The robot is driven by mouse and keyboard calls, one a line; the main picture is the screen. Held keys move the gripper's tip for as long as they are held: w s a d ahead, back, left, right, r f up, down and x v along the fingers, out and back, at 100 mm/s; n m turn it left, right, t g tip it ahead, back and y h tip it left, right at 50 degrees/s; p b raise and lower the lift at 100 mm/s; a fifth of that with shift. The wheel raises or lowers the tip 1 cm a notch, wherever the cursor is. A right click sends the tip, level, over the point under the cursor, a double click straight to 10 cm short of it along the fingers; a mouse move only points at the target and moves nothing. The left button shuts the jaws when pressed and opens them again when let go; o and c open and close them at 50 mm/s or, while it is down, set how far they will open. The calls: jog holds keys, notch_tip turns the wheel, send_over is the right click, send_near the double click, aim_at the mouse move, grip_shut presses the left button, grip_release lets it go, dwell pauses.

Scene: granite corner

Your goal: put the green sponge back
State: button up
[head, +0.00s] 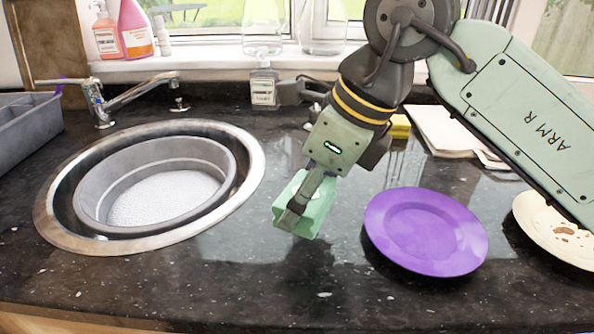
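The green sponge (313,218) is at the end of my arm, over the dark granite counter (330,280) between the sink and the purple plate. My gripper (298,204) points down and is shut on it, with a dark fingertip across its near side. The sponge is tilted and looks raised a little above the counter. The far finger is hidden behind the sponge.
A round sink with a grey basin of suds (165,198) is at left, beside a tap (100,103) and a grey rack (25,122). A purple plate (425,232) and a soiled cream plate (550,225) lie at right. A yellow block (400,127) and pale cloths or papers (447,128) are behind. The front counter is clear.

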jog(key=w+p, duration=0.1)
jog(key=w, duration=0.3)
jog(key=w+p, duration=0.1)
jog(key=w, duration=0.3)
jog(key=w+p, duration=0.1)
jog(key=w, duration=0.3)
jog(key=shift+d+f, duration=0.1)
jog(key=shift+f, duration=0.3)
jog(key=f+p, duration=0.1)
jog(key=f, duration=0.2)
jog(key=shift+w+f, duration=0.15)
jog(key=shift+w, duration=0.05)
jog(key=shift+f, duration=0.25)
jog(key=shift+f, duration=0.15)
jog(key=shift+f+b, duration=0.1)
jog(key=shift+b, duration=0.2)
jog(key=o, duration=1)
jog(key=shift+o, duration=0.2)
